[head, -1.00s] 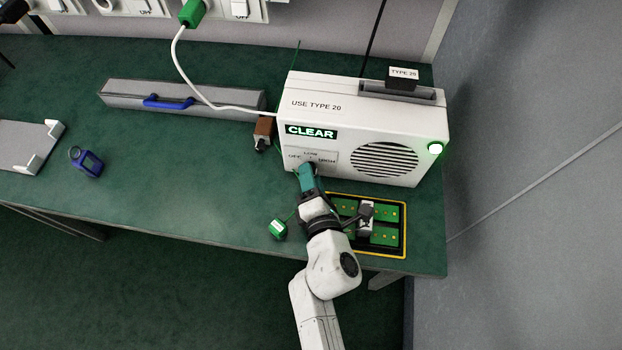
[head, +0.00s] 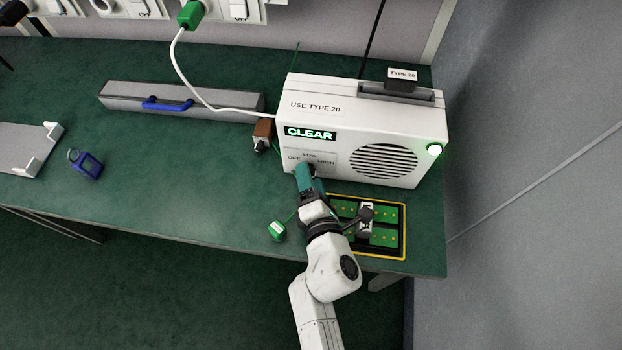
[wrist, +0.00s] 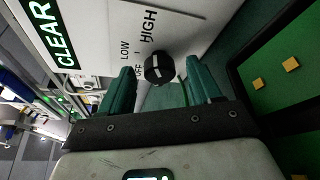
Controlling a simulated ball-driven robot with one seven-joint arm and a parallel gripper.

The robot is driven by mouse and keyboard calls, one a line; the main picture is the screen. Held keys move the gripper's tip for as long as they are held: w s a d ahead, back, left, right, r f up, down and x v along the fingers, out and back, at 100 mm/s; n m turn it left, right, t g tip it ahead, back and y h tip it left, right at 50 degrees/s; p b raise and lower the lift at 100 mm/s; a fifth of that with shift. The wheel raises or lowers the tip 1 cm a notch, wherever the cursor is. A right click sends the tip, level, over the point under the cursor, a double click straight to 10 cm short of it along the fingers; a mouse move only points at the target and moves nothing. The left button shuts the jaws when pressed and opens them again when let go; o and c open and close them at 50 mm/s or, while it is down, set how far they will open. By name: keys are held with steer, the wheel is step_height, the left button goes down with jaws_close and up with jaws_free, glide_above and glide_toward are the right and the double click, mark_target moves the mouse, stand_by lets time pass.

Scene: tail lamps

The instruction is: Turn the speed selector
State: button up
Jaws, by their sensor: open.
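The speed selector is a round black knob (wrist: 158,67) with a white mark, on the front of a white box-shaped unit (head: 330,108). Labels OFF, LOW and HIGH stand around it. In the wrist view its mark looks close to the LOW label, but the exact setting is hard to tell. My gripper (wrist: 160,85) is open. Its two teal fingers are spread on either side of the knob, just short of it or level with it; I see no contact. In the head view my gripper (head: 305,172) covers the knob.
A lit CLEAR sign (head: 310,133), a speaker grille and a glowing green lamp (head: 434,150) are on the unit's front. A yellow-edged tray (head: 404,230) with green boards lies right of my arm. A grey case (head: 120,98) lies behind.

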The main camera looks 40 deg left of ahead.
steer(key=p+v, duration=0.2)
steer(key=v, duration=0.8)
steer(key=shift+s+d+r, duration=0.1)
steer(key=shift+s+d, duration=0.1)
steer(key=shift+d, duration=0.05)
stand_by(0.5)
